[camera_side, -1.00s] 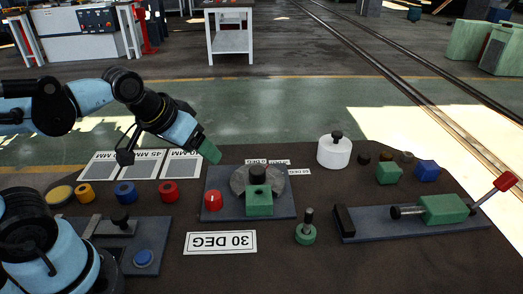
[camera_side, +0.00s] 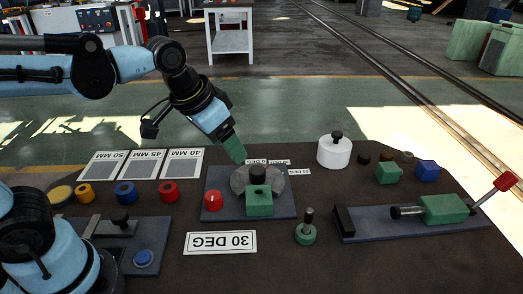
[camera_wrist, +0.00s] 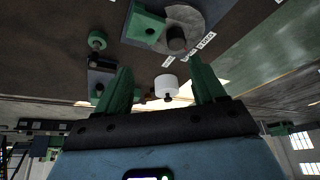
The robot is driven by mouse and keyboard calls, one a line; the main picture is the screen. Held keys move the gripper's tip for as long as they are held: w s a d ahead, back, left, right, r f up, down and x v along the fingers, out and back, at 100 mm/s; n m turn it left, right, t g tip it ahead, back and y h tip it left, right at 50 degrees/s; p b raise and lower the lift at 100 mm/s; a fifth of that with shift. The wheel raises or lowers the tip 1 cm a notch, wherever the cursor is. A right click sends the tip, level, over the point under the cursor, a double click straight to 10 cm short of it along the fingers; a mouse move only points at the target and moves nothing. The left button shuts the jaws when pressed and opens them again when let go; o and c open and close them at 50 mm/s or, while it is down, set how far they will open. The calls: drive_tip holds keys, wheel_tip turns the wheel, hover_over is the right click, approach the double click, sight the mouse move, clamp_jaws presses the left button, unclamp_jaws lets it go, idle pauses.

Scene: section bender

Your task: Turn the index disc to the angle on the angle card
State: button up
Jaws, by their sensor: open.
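The grey index disc (camera_side: 240,181) lies on a dark base plate (camera_side: 224,212) in the middle of the table. A black knob (camera_side: 257,176) stands on the disc, and a green block (camera_side: 259,203) with a hole sits at its front. The angle card (camera_side: 220,242) lies in front of the plate and reads 30 DEG, upside down in the side view. My gripper (camera_side: 237,151) is open and empty, above and just behind the disc's left side. In the wrist view its green fingers (camera_wrist: 164,88) are spread, and the disc (camera_wrist: 190,16) shows beyond them at the top.
A red knob (camera_side: 213,200) stands on the plate's left. Small angle labels lie behind the disc. A white lidded pot (camera_side: 334,152) stands to the right. A green-handled pin (camera_side: 306,229) is at front right. A clamp with a red-tipped lever (camera_side: 444,208) lies far right. Rings and MM cards are left.

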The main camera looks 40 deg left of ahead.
drive_tip(key=w+d+r+m+g, duration=0.1)
drive_tip(key=w+d+m+g, duration=0.2)
drive_tip(key=d, duration=0.5)
drive_tip(key=m+g, duration=0.1)
drive_tip(key=g, duration=0.1)
hover_over(310, 210)
wheel_tip(310, 210, down, 2)
drive_tip(key=shift+y, duration=0.4)
wheel_tip(310, 210, down, 12)
drive_tip(key=shift+f, duration=0.15)
drive_tip(key=r, duration=0.4)
drive_tip(key=shift+s+d+r, duration=0.1)
drive_tip(key=shift+s+r, duration=0.15)
drive_tip(key=shift+r, duration=0.1)
drive_tip(key=s+d+r, duration=0.5)
drive_tip(key=s+r, duration=0.1)
drive_tip(key=s, duration=0.3)
drive_tip(key=shift+s+d+r, duration=0.25)
drive_tip(key=shift+s, duration=0.1)
